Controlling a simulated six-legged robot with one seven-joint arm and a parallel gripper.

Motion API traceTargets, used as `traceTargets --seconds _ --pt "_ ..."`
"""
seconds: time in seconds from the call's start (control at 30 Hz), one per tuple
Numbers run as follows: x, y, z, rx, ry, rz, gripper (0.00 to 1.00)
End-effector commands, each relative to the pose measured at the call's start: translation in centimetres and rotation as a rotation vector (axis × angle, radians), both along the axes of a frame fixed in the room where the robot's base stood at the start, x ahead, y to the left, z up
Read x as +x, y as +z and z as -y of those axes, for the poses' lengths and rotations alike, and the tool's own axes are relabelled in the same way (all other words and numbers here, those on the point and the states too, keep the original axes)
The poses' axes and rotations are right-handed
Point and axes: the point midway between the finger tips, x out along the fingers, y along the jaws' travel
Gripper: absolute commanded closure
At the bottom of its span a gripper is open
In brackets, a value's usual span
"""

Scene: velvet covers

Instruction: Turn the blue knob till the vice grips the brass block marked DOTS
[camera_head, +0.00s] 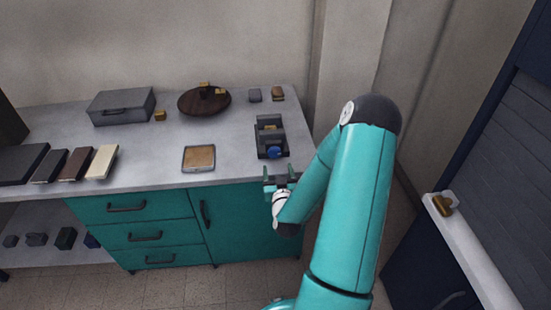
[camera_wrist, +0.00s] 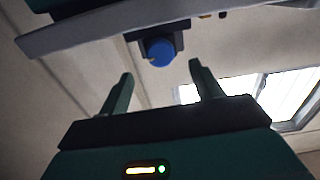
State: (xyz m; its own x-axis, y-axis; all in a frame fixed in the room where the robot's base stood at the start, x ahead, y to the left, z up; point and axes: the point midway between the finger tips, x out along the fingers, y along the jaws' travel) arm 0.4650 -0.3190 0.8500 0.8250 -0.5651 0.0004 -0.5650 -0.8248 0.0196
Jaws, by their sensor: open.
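The dark vice (camera_head: 270,130) stands near the right end of the grey worktop. Its blue knob (camera_head: 275,153) faces the front edge, and it also shows in the wrist view (camera_wrist: 160,52), ahead of the fingers. A block appears to sit between the vice jaws, but its marking is too small to read. My gripper (camera_head: 281,180) is in front of the worktop's edge, just short of the knob. In the wrist view my gripper (camera_wrist: 162,85) is open and empty, its two fingers apart and the knob beyond the gap between them, not touched.
A round dark turntable (camera_head: 190,104) with small brass blocks stands at the back. A grey case (camera_head: 121,107), a tray with a tan inset (camera_head: 199,170) and several flat books or boxes (camera_head: 75,164) lie on the worktop. A white ledge (camera_head: 470,250) with a brass piece (camera_head: 443,206) is at right.

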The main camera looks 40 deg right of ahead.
Motion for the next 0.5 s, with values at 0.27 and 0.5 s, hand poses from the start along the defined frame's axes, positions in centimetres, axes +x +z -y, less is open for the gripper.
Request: traceTargets --seconds 0.27,0.5 --pt "4.2 0.0 2.9 0.001 -0.001 0.003 0.35" --pt "5.5 0.0 3.7 0.001 0.000 0.001 0.35"
